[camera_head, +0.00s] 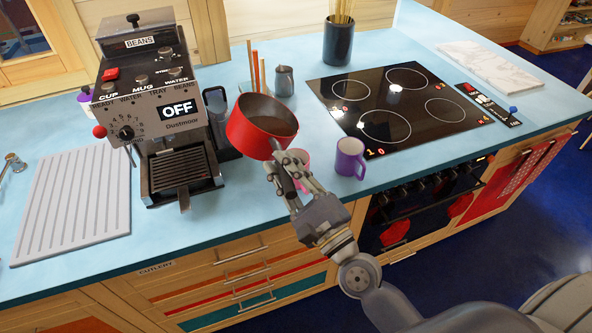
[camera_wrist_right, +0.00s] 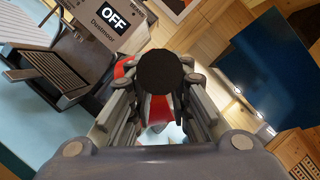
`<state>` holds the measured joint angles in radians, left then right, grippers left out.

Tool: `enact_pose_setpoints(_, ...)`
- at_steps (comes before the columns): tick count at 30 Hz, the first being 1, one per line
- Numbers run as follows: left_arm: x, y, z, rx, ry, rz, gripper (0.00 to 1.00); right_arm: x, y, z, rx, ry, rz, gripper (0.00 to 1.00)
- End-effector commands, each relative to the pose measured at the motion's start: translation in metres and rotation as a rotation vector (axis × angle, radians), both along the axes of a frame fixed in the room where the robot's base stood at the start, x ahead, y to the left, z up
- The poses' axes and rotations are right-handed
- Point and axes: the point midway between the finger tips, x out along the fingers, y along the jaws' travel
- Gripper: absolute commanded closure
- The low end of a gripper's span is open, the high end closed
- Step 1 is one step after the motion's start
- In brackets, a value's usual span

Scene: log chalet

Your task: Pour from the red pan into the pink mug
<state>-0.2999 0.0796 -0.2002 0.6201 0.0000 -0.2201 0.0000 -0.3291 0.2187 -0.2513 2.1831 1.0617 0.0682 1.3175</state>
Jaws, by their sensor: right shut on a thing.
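The red pan (camera_head: 258,135) is in the head view, right of the coffee machine, with its open top showing a brownish inside. It appears held above the counter; I cannot tell if it is slightly tilted. My right gripper (camera_head: 286,172) is shut on its handle, and its fingers flank the dark, round handle end (camera_wrist_right: 160,72) in the right wrist view. The pink mug (camera_head: 301,155) stands on the counter just right of the pan, partly hidden behind my right gripper. My left gripper is not in view.
A purple mug (camera_head: 350,157) stands close to the right of the pink mug. The coffee machine (camera_head: 158,110) is close on the pan's left. A small metal jug (camera_head: 284,81) stands behind. The black hob (camera_head: 398,105) is farther right, and a ribbed white board (camera_head: 78,200) lies left.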

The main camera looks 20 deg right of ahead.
Motion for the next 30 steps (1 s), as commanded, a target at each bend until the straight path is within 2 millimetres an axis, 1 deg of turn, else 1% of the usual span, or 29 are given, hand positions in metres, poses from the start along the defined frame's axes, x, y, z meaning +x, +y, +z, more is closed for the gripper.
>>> enact_pose_setpoints(1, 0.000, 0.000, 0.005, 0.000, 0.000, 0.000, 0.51, 0.000, -0.001, 0.012, 0.002, -0.015, -0.005, 1.00)
enact_pose_setpoints(19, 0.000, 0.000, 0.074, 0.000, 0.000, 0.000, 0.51, 0.000, -0.001, 0.081, 0.002, -0.014, -0.005, 1.00)
enact_pose_setpoints(23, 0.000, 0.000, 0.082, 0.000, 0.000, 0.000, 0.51, 0.000, -0.001, 0.089, 0.003, -0.014, -0.005, 1.00)
enact_pose_setpoints(30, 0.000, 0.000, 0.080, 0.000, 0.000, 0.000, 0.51, 0.000, -0.001, 0.086, 0.002, -0.014, -0.005, 1.00)
